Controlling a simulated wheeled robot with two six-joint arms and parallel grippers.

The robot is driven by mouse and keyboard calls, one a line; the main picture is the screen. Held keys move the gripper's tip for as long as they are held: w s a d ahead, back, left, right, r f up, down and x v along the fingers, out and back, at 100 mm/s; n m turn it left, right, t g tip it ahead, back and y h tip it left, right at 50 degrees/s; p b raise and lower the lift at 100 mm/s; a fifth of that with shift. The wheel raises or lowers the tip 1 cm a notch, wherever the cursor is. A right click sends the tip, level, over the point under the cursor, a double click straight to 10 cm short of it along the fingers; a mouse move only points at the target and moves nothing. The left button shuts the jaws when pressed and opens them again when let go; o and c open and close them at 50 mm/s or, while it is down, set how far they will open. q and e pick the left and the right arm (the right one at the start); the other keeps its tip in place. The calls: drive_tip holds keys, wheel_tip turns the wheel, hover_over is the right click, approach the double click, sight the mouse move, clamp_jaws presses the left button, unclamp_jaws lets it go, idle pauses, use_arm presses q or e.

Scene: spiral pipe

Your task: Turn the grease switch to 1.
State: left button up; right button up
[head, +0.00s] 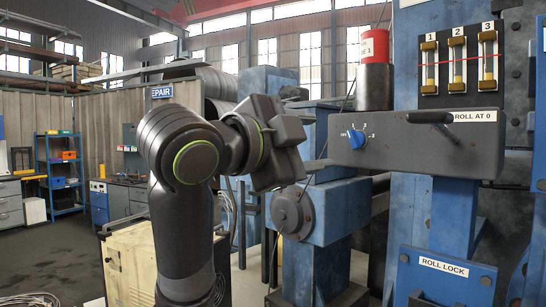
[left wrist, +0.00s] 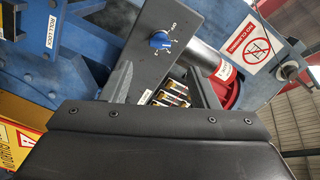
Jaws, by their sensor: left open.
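The blue switch knob (head: 356,138) sits at the left end of a dark grey control panel (head: 400,150). Small white marks surround it, with OFF on its left; I cannot read its pointer's setting with certainty. My left gripper (head: 326,136) is open and empty, left of the panel, fingers towards it. In the left wrist view the knob (left wrist: 160,40) shows beyond and between the spread fingers (left wrist: 158,72), apart from them. My right gripper is not in view.
A dark lever (head: 432,118) stands out from the panel's right, by the ROLL AT 0 label (head: 474,115). A red-topped cylinder (head: 374,75) rises behind the panel. Three numbered gauges (head: 458,60) hang above. A blue machine block (head: 335,212) with a round hub lies below my gripper.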

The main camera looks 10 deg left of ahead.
use_arm(q)
drive_tip(key=b+v, duration=0.1)
drive_tip(key=v, duration=0.6)
drive_tip(key=shift+s+a, duration=0.2)
drive_tip(key=shift+s, duration=0.05)
